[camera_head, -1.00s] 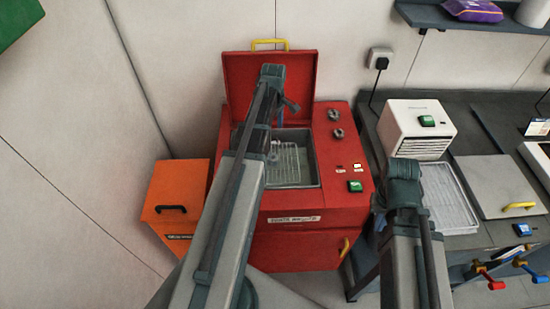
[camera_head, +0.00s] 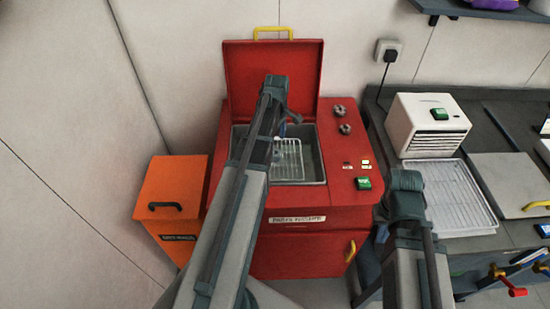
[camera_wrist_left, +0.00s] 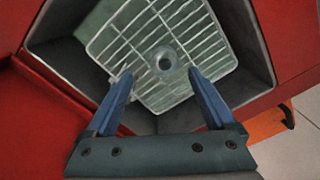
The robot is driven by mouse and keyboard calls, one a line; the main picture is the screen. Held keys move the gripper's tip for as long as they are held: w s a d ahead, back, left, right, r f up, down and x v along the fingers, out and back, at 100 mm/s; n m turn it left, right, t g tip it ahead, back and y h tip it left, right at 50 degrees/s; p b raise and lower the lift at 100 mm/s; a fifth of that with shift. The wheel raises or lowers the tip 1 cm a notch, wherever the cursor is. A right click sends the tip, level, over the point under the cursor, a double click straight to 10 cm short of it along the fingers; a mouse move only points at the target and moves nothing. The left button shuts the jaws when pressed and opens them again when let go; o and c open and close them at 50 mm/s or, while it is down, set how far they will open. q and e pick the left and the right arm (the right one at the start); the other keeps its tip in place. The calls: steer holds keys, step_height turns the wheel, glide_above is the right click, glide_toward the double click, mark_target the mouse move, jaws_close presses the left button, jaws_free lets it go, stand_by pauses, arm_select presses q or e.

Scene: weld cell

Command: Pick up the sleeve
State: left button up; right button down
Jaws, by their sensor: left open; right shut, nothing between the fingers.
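A small grey ring-ended piece, apparently the sleeve (camera_wrist_left: 165,61), stands on a wire rack (camera_wrist_left: 112,42) in the left wrist view. The rack also shows in the head view (camera_head: 288,160), inside the basin (camera_head: 318,168) of the red machine. My left gripper (camera_wrist_left: 160,75) is open, its blue fingers apart. In the wrist picture the sleeve appears between and just beyond the fingertips, with nothing gripped. In the head view my left gripper (camera_head: 281,129) hangs over the basin, partly behind its own arm. My right arm is at the right of the machine; its fingers are hidden.
The red machine (camera_head: 312,235) has its lid (camera_head: 240,80) raised behind my left wrist. The basin walls surround the rack. An orange bin (camera_head: 170,190) stands left. At right, a bench holds a white unit (camera_head: 412,120) and a wire tray (camera_head: 462,195).

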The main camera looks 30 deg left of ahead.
mark_target(275, 153)
arm_select(q)
steer(key=shift+s+f+b, duration=0.2)
steer(key=shift+f+b, duration=1.1)
steer(key=shift+f, duration=0.05)
steer(key=shift+s+f+b, duration=0.15)
steer(key=shift+f+b, duration=1.1)
steer(key=shift+f, duration=0.05)
steer(key=shift+r, duration=0.1)
jaws_close()
